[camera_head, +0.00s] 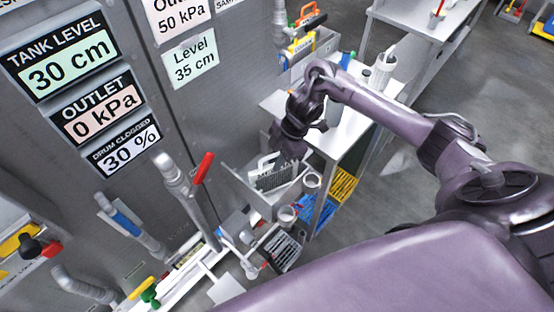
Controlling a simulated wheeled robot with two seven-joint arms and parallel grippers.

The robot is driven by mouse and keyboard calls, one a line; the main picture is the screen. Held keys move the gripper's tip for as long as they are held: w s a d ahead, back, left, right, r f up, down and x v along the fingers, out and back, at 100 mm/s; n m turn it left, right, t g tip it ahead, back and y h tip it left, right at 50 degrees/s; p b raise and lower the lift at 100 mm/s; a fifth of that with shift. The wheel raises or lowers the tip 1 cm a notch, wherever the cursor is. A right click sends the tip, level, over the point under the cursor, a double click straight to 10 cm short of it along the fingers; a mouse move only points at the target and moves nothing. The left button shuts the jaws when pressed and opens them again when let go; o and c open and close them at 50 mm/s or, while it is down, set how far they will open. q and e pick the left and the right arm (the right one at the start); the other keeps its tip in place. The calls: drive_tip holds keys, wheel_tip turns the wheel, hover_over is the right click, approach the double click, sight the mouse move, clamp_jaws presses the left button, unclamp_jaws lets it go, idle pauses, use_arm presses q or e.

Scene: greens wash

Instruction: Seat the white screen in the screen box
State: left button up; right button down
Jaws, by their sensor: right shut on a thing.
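My right arm reaches in from the right, and its gripper (288,153) points down over the screen box (247,192), an open grey box beside the tank wall. The white screen (262,163) shows as a pale handle-like top with a dark slatted or meshed part below, at the box's opening. My right gripper is shut at the screen's upper right; its fingertips are small and dark here. I cannot tell how deep the screen sits in the box. My left gripper is not in view.
A white table (345,130) with bottles stands behind the box. A red-handled valve pipe (201,170) rises left of it. White cups (287,214) and a dark slatted crate (283,250) are close in front. Blue and yellow crates (343,184) lie on the floor at right.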

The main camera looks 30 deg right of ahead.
drive_tip(key=shift+f, duration=0.1)
drive_tip(key=c, duration=1.9)
unclamp_jaws()
drive_tip(key=shift+f, duration=0.1)
drive_tip(key=o, duration=0.4)
drive_tip(key=shift+o, duration=0.2)
drive_tip(key=p+v, duration=0.1)
drive_tip(key=v, duration=1.1)
